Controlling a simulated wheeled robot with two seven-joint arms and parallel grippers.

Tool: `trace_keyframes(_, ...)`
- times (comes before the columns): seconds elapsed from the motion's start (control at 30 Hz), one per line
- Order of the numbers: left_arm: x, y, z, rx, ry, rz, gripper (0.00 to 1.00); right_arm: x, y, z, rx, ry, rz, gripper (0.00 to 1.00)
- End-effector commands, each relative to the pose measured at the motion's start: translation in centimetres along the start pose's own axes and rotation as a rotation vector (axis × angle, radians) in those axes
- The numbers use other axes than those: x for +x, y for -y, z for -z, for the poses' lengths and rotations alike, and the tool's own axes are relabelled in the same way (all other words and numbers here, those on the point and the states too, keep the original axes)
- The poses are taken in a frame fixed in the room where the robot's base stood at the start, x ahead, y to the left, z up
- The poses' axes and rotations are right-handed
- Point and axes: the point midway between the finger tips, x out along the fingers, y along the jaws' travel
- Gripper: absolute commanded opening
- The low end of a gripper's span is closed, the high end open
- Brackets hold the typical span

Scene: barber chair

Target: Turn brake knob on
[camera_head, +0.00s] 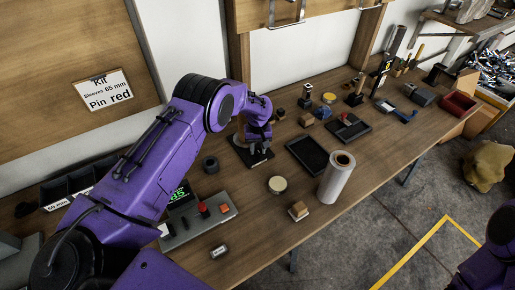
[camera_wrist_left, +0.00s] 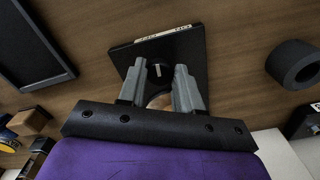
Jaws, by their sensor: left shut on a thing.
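The brake knob (camera_wrist_left: 157,72) is a dark knob with a white mark, on a black square plate (camera_wrist_left: 190,52) with a pale label strip along one edge. The plate (camera_head: 240,153) also shows in the head view, lying on the wooden bench. My left gripper (camera_wrist_left: 161,86) is over the plate with its two grey fingers on either side of the knob, shut on it. In the head view, the left gripper (camera_head: 258,147) reaches down to the plate and covers much of it. The knob's lower part is hidden by the fingers. My right gripper is out of view.
A black ring (camera_head: 210,164) lies left of the plate and a black tray (camera_head: 307,154) right of it. A white roll (camera_head: 337,177) stands near the front edge. A control box (camera_head: 198,220) with a red button sits at front left. Bare bench surrounds these things.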

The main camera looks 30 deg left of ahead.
Motion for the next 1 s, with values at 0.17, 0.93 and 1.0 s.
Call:
trace_keyframes(0.17,0.3,0.1,0.2,0.108,-0.004,-0.001,0.03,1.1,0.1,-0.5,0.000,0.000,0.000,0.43)
trace_keyframes(0.93,0.1,-0.1,0.2,0.830,-0.007,-0.001,0.03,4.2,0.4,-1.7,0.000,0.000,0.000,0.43)
trace_keyframes(1.0,0.1,-0.1,0.2,0.897,-0.007,-0.001,0.03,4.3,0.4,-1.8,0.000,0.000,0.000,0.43)
